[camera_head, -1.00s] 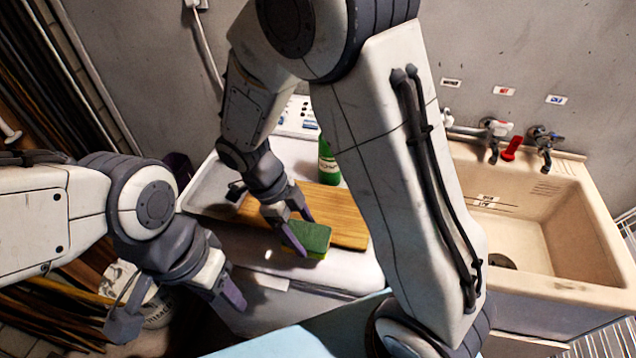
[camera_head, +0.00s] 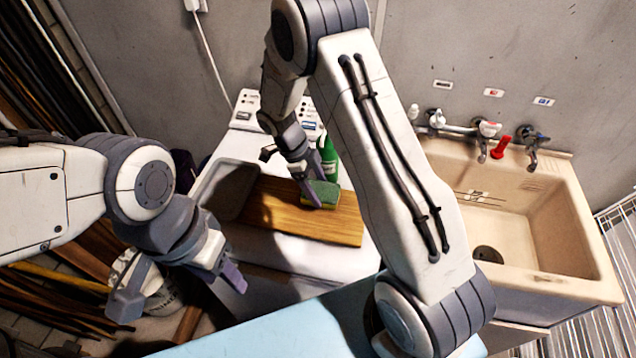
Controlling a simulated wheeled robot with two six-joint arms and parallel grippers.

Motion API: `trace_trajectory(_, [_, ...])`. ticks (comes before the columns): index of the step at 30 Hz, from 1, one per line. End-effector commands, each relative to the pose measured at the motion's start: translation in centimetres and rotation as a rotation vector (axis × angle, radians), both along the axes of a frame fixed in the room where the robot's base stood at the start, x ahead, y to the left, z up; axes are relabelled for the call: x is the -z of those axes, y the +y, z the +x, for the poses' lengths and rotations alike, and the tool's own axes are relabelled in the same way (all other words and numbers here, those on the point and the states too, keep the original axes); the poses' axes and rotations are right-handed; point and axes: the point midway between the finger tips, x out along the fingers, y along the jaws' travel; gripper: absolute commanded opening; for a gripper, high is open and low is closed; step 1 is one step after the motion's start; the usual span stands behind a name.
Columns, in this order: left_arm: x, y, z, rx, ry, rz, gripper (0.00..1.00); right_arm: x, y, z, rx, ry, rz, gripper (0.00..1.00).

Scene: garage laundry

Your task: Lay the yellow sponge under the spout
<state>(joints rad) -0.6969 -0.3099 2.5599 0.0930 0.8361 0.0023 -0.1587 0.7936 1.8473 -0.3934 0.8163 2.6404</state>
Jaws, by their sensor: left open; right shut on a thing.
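The sponge (camera_head: 328,195) shows a green top and a yellow edge. It is in my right gripper (camera_head: 313,188), raised over the wooden board (camera_head: 290,221) on the white washer. The gripper partly hides it. My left gripper (camera_head: 180,290) is open and empty, to the left in front of the washer. Two taps, a left one (camera_head: 485,140) and a right one (camera_head: 535,145), are on the wall above the beige sink (camera_head: 565,215) to the right. The sink's floor and drain under them look empty.
A green bottle (camera_head: 330,158) stands behind the sponge, close to my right gripper. A red object (camera_head: 501,147) is between the taps. My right arm crosses between washer and sink. A light blue surface (camera_head: 280,325) is in front, and a wire rack (camera_head: 615,235) at right.

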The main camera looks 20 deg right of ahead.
Motion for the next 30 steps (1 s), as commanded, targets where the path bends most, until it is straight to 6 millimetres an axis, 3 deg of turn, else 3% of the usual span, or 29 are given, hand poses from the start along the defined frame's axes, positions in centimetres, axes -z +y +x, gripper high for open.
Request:
trace_trajectory(9, [0.6, 0.0, 0.0, 0.000, 0.000, 0.000, 0.50, 0.5, 0.0, 0.0, 0.000, -0.001, -0.001, 0.20])
trace_trajectory(10, [0.5, 0.0, 0.0, 0.000, 0.000, 0.000, 0.50, 0.3, 0.0, 0.0, 0.000, -0.001, -0.001, 0.87])
trace_trajectory(11, [0.4, 0.0, 0.0, 0.000, 0.000, 0.000, 0.50, 0.3, 0.0, 0.0, 0.000, -0.001, -0.001, 0.98])
trace_trajectory(23, [0.4, 0.0, 0.0, 0.000, 0.000, 0.000, 0.50, -0.5, 0.3, 0.2, -0.002, -0.004, 0.000, 1.00])
trace_trajectory(30, [1.8, 0.0, 0.0, 0.000, 0.000, 0.000, 0.50, -4.9, 1.9, 1.4, -0.002, -0.008, 0.000, 1.00])
